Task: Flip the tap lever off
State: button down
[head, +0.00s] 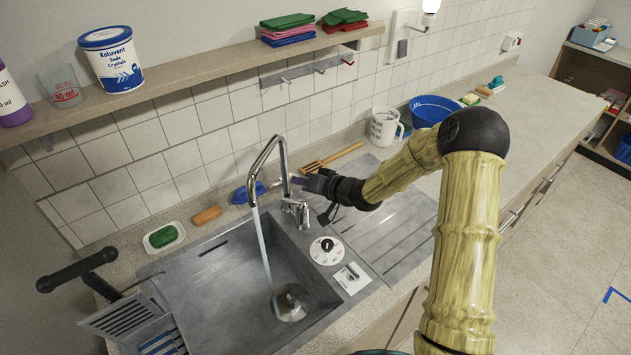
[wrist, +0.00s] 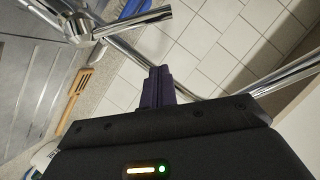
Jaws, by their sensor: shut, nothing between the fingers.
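The chrome tap (head: 284,160) stands at the back edge of the grey sink (head: 215,290), and water (head: 264,245) runs from its spout into the basin. In the wrist view, the tap body (wrist: 78,28) is at upper left, with its short lever (wrist: 135,20) sticking out to the right. My gripper (head: 299,182) is just right of the tap's upright pipe, above its base. Its purple fingers (wrist: 158,84) are shut together and empty, with the lever beyond their tips to the upper left. In the head view, the lever is small and hard to make out beside the gripper.
A shelf (head: 200,73) crosses the wall above. The worktop at right is mostly clear.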

aim_at(293, 202)
jog(key=f, duration=0.1)
jog(key=s+a+f, duration=0.1)
jog(key=s+f, duration=0.1)
jog(key=shift+a+p, duration=0.35)
jog(key=shift+p, duration=0.05)
jog(key=shift+s+f+b, duration=0.1)
jog(key=shift+b, duration=0.2)
